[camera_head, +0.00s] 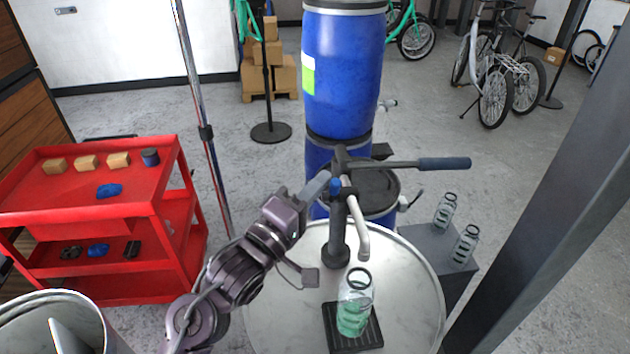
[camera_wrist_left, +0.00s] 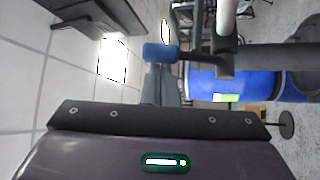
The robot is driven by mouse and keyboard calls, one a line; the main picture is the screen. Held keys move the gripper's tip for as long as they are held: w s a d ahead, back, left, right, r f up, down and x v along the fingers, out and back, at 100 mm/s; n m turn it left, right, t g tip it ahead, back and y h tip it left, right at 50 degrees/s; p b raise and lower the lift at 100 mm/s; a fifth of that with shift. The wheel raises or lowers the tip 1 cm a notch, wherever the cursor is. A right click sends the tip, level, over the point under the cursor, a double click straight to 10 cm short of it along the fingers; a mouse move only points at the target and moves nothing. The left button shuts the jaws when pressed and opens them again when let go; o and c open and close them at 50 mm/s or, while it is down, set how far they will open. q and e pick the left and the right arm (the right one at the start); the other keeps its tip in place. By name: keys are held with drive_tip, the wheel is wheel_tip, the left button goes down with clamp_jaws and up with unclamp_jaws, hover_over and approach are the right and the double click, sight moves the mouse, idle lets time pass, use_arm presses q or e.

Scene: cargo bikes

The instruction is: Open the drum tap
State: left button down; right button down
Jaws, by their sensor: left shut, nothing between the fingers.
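The drum (camera_head: 262,300) has a pale round top. A dark tap post (camera_head: 338,235) stands on it, with a pale spout (camera_head: 360,230) bent down and a long lever with a blue grip (camera_head: 444,163). A small blue tap handle (camera_head: 336,186) sits on the post's near side; it also shows in the left wrist view (camera_wrist_left: 160,53). My left gripper (camera_head: 322,183) is shut and empty, its tips close beside the small blue handle; I cannot tell if they touch. A clear bottle with green liquid (camera_head: 354,315) stands upright below the spout on a black drip tray (camera_head: 334,338). My right gripper is out of view.
Blue drums (camera_head: 342,80) stand behind the tap. Two clear bottles (camera_head: 446,210) stand on a grey box (camera_head: 425,245) at right. A red cart (camera_head: 120,215) is at left, with a metal pole (camera_head: 190,70) near it. A grey pillar (camera_head: 540,190) rises at right.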

use_arm(q)
drive_tip(key=shift+s, duration=0.1)
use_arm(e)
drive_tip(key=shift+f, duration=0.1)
use_arm(q)
drive_tip(key=shift+s+f+m+t+b, duration=0.2)
drive_tip(key=shift+m+t+b, duration=0.15)
drive_tip(key=shift+b, duration=0.35)
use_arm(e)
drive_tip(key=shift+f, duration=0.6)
use_arm(q)
drive_tip(key=shift+m+h, duration=0.25)
drive_tip(key=shift+h, duration=0.15)
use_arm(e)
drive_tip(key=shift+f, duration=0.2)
